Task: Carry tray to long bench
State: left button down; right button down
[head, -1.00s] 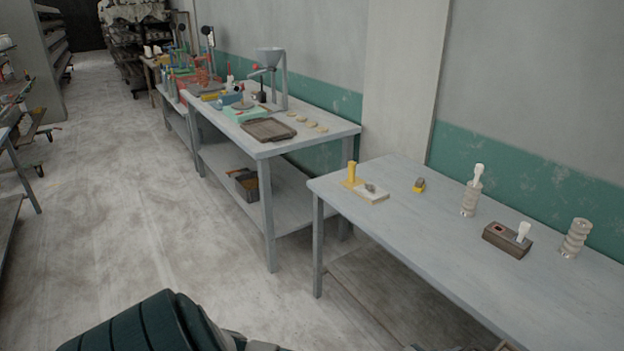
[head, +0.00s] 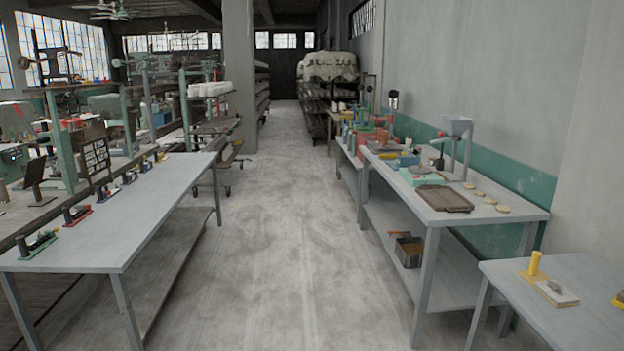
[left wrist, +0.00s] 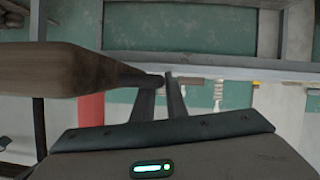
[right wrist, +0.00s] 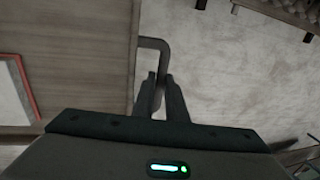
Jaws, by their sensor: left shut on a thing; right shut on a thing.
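My grippers and the carried tray are out of the head view. In the right wrist view, my right gripper (right wrist: 160,77) is shut on a dark bent handle (right wrist: 153,43) at the edge of a brown wooden surface (right wrist: 70,50), which appears to be the tray. In the left wrist view, my left gripper (left wrist: 165,77) is shut at the narrow dark end of a rounded brown wooden piece (left wrist: 60,70); what the fingers hold is mostly hidden. A long grey bench (head: 150,215) stands at left in the head view, with several small tools along its far edge.
A grey table (head: 500,213) at right holds a brown flat tray (head: 444,198), a funnel stand (head: 456,135) and several pale discs. A nearer table (head: 590,270) is at lower right. The concrete aisle (head: 290,250) between the benches is clear. A pillar (head: 238,70) stands farther back.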

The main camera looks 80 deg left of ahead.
aim_at(126, 221)
jog(key=u, duration=2.7)
jog(key=i, duration=1.85)
